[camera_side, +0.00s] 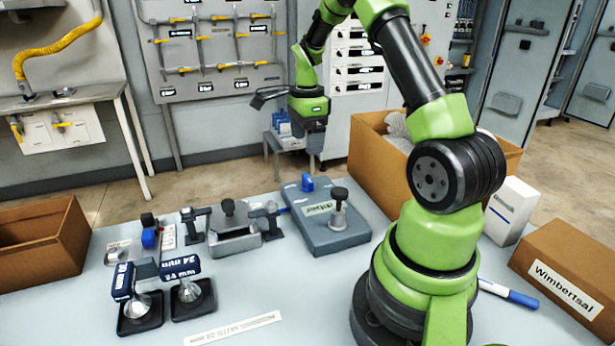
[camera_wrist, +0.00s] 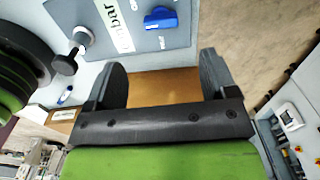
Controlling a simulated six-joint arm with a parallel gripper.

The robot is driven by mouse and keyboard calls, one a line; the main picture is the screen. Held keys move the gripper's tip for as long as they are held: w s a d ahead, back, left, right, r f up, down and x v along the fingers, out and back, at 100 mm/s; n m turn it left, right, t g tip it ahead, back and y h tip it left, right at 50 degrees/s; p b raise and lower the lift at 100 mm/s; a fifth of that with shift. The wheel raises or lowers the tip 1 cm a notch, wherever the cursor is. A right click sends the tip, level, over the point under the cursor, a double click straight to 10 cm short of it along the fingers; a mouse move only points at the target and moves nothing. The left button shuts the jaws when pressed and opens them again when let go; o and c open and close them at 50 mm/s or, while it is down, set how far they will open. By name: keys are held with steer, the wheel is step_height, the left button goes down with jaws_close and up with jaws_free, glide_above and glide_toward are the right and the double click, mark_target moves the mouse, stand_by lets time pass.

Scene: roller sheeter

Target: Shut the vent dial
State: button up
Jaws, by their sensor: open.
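A blue-grey box (camera_side: 330,236) with a white label stands on the bench. It carries a small blue knob (camera_side: 307,182) at its back edge and a dark upright knob (camera_side: 339,205). In the wrist view the blue knob (camera_wrist: 160,18) and the dark knob (camera_wrist: 70,58) show beyond my fingers. A flat panel (camera_side: 120,243) at the left also has a blue and a black knob. I cannot tell which knob is the vent dial. My gripper (camera_side: 313,128) hangs above and behind the box, touching nothing. Its fingers (camera_wrist: 160,82) are apart and empty.
Two scale-like stands (camera_side: 193,300) with blue labelled tops are front left. A metal tray fixture (camera_side: 233,238) stands left of the box. Cardboard boxes (camera_side: 570,270) stand right, left and behind. A blue marker (camera_side: 510,293) lies at the right.

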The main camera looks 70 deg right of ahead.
mark_target(308, 177)
steer(key=shift+d+f, duration=0.15)
steer(key=shift+f, duration=0.3)
step_height(308, 177, down, 9)
steer(key=shift+f, duration=0.2)
steer(key=c, duration=0.9)
